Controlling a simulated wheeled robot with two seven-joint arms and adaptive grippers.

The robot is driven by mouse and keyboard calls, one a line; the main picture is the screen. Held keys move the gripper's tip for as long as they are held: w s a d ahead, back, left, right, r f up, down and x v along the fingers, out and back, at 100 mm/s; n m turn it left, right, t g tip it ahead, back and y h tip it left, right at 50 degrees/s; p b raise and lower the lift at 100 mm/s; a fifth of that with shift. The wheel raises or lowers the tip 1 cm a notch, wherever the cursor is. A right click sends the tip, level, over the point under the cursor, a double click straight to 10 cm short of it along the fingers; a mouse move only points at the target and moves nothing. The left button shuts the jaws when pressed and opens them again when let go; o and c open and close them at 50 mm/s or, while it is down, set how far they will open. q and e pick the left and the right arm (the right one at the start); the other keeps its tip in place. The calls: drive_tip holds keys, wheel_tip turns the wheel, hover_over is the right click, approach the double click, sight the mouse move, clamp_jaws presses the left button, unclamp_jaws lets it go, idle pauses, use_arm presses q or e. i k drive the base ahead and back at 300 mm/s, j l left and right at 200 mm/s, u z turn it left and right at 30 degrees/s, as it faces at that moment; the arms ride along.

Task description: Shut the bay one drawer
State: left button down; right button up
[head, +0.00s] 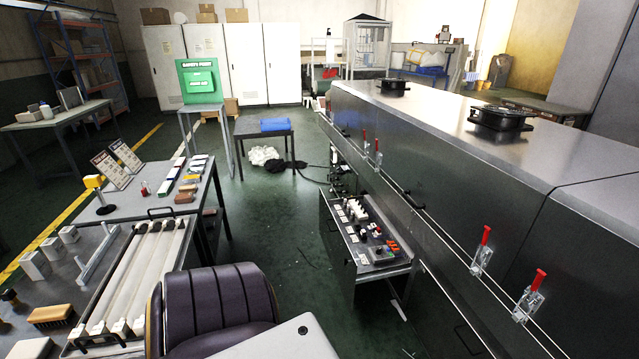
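A long dark metal dryer (450,185) runs along the right side of the head view. A metal unit (385,272) stands out from its near side into the aisle. Its top holds several small parts, white cards and a grey box with a red button. It looks like a pulled-out drawer or a control shelf; I cannot tell which. A dark handle (475,340) shows low on the dryer's side at the bottom edge. No label naming bay one is readable. Neither of my grippers is in view.
A dark padded chair (220,300) stands in the near foreground, between a bench with a tray of white rollers (135,270) and the aisle. The green floor (270,215) between the left bench and the dryer is mostly clear. Red-handled clamps (483,250) project from the dryer's side.

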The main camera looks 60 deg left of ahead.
sight(338, 246)
drive_tip(key=u, duration=0.4)
drive_tip(key=l+u, duration=0.1)
drive_tip(key=u, duration=0.3)
drive_tip(key=i+l+u, duration=0.1)
drive_tip(key=u, duration=0.7)
drive_tip(key=l+u, duration=0.15)
drive_tip(key=u, duration=0.25)
drive_tip(key=i, duration=0.1)
